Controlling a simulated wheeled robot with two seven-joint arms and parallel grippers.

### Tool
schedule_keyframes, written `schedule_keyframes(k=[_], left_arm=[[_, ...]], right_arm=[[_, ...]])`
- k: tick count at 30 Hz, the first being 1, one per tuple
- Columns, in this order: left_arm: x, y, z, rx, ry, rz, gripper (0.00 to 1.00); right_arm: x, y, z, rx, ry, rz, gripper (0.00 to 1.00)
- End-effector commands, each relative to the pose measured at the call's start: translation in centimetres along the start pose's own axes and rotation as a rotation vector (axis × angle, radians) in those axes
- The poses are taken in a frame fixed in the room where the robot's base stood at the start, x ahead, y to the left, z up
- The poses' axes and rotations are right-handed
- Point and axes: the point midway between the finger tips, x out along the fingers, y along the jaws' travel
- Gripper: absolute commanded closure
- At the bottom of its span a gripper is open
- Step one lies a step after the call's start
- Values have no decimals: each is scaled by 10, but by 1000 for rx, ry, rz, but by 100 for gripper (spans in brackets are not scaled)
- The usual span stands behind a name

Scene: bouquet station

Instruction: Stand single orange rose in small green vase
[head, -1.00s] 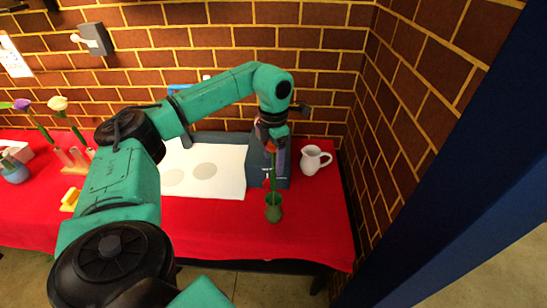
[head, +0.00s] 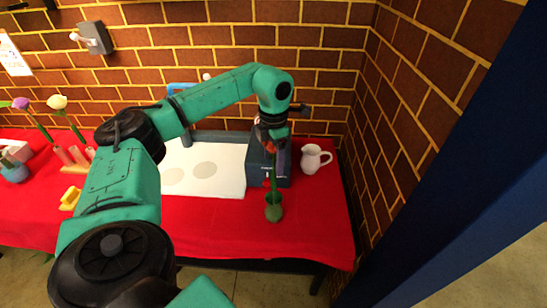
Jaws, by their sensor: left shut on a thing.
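The small green vase (head: 274,212) stands near the front right of the red-covered table. The orange rose (head: 271,147) is upright above it. Its green stem runs down to the vase mouth and appears to enter it; how deep is hidden. My left gripper (head: 271,139) is above the vase, shut on the rose near its bloom; the fingers are small and partly hidden by the wrist. A small red patch (head: 267,184) shows beside the stem; I cannot tell what it is. My right gripper is not in view.
A dark box (head: 284,170) stands just behind the rose, and a white pitcher (head: 315,158) is to its right. A white sheet with grey circles (head: 230,182) lies left. The table's front edge is close to the vase.

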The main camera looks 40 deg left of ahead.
Motion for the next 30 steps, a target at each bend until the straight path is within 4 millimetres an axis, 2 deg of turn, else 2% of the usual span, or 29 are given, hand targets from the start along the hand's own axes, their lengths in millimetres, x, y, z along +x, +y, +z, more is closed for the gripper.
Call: schedule_keyframes(k=[4,5,6,7,14,19,26,29,30], left_arm=[[2,0,0,0,0,0,78],[2,0,0,0,0,0,21],[2,0,0,0,0,0,5],[2,0,0,0,0,0,0],[1,0,0,0,0,0,0],[-12,0,1,0,-4,1,0],[-60,0,1,0,-6,1,0],[-85,0,1,0,-6,0,0],[-99,0,1,0,-5,0,0]], right_arm=[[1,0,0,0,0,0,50],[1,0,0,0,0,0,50],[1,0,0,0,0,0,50],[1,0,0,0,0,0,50],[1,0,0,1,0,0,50],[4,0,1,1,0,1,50],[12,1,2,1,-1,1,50],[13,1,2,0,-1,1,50],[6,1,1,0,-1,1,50]])
